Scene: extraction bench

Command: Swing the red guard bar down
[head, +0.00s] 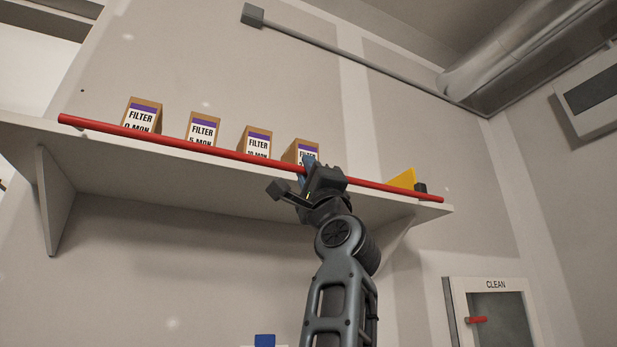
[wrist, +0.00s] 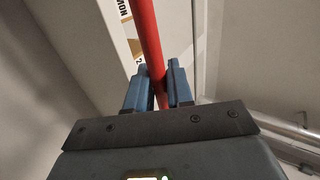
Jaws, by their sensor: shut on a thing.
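The red guard bar (head: 222,151) runs nearly level along the front of a wall shelf in the head view, in front of the filter boxes. Its right end is by a dark bracket at the shelf's right end. My gripper (head: 308,166) is on the bar right of its middle, and its body covers a short stretch of it. In the wrist view the red bar (wrist: 147,40) passes between the two blue fingers of my gripper (wrist: 158,88), which are shut on it. The filter box behind my gripper is partly hidden.
Several filter boxes (head: 203,128) with purple bands stand on the white shelf (head: 200,163). A yellow piece (head: 403,179) sits near the shelf's right end. A cabinet marked CLEAN (head: 493,312) is at lower right. The wall below the shelf is mostly bare.

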